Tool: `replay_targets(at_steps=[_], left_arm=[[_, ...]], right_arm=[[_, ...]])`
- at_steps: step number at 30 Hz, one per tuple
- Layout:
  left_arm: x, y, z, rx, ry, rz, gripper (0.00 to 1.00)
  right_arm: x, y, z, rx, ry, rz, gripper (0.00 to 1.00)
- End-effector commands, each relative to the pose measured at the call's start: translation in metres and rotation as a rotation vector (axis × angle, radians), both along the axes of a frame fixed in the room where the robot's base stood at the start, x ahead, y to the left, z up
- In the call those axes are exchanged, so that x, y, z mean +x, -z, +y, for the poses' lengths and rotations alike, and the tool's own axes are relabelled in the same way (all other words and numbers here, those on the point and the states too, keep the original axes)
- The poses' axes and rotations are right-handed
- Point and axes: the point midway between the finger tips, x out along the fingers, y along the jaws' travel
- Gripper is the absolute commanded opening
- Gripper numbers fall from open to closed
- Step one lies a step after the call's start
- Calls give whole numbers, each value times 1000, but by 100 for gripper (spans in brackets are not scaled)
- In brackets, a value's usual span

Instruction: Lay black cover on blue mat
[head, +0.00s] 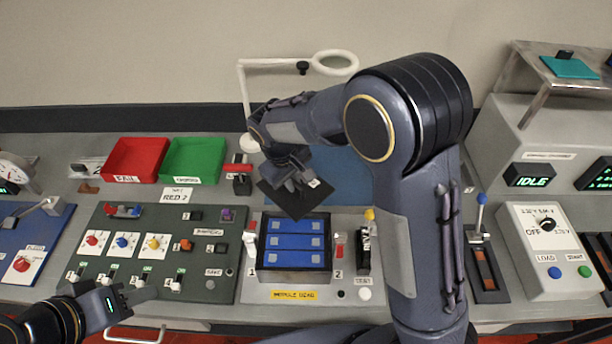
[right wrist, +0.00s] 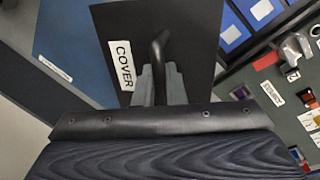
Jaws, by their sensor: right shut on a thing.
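The black cover (head: 284,203) is a flat dark plate with a white COVER label and a raised handle, and it shows large in the right wrist view (right wrist: 187,25). My right gripper (head: 298,184) is shut on the cover's handle and holds it tilted in the head view, behind the battery box. The same gripper shows in the right wrist view (right wrist: 160,85). The blue mat (head: 343,172) lies at the back, partly hidden by my right arm; it shows beside the cover in the right wrist view (right wrist: 75,35). My left gripper (head: 134,292) is empty at the lower left.
The open box with blue modules (head: 291,242) stands in front of the cover. Red (head: 137,158) and green (head: 194,160) trays are at the back left. A switch panel (head: 115,262) fills the left. A magnifier (head: 334,63) rises behind.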

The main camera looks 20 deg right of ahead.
Motion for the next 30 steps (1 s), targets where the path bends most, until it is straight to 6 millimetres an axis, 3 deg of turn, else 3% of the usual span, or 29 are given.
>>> replay_targets(at_steps=[6,13,23,30], left_arm=[[0,0,0,0,0,0,40],[0,1,0,0,0,0,40],[0,2,0,0,0,0,40],[0,12,0,0,0,0,40]], right_arm=[[48,25,-29,-1,8,0,0],[83,63,-49,-2,5,1,0],[100,86,-58,0,4,-1,0],[103,120,-60,0,3,0,0]])
